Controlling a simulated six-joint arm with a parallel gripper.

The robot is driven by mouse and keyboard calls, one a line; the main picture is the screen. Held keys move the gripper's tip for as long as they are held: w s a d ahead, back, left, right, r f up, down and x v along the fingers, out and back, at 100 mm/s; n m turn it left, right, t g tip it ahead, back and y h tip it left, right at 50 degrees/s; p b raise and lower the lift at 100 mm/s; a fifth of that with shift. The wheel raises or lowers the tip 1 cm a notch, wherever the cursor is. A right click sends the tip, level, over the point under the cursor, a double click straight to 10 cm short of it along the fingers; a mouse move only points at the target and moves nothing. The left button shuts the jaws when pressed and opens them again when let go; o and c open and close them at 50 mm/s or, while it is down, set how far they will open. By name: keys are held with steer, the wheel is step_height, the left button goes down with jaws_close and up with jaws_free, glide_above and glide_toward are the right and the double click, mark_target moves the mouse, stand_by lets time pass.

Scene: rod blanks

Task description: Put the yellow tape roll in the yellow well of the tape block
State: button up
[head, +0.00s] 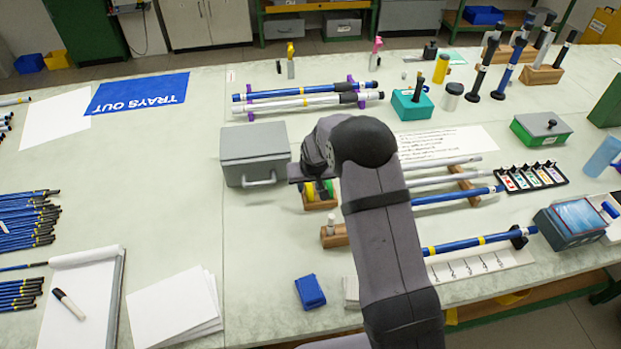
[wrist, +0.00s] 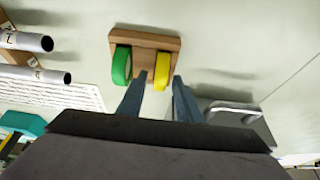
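The tape block (wrist: 150,41) is a small wooden block; it also shows in the head view (head: 320,205), partly behind my arm. A green tape roll (wrist: 121,66) stands upright at its left in the wrist view. The yellow tape roll (wrist: 163,72) stands upright at its right, seated in or against the block; its lower edge and the well colours are hidden. My gripper (wrist: 159,76) is open, with its two fingertips on either side of the yellow roll in this view. A gap shows at the left finger. In the head view my arm hides the fingertips.
A grey lidded box (head: 254,153) stands just left of the tape block. A small wooden stand (head: 334,237) lies in front of it. Blue and white rods on racks (head: 455,197) lie to the right.

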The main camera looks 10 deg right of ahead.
steer(key=b+v, duration=0.2)
steer(key=v, duration=1)
steer(key=shift+b, duration=0.3)
steer(key=s+d+f+g, duration=0.1)
steer(key=s+g, duration=0.1)
steer(key=s, duration=1.3)
steer(key=s+d+f+g, duration=0.1)
steer(key=s+d+g, duration=0.1)
steer(key=s, duration=1.3)
steer(key=shift+f+g, duration=0.3)
steer(key=shift+f, duration=0.05)
steer(key=shift+r, duration=0.15)
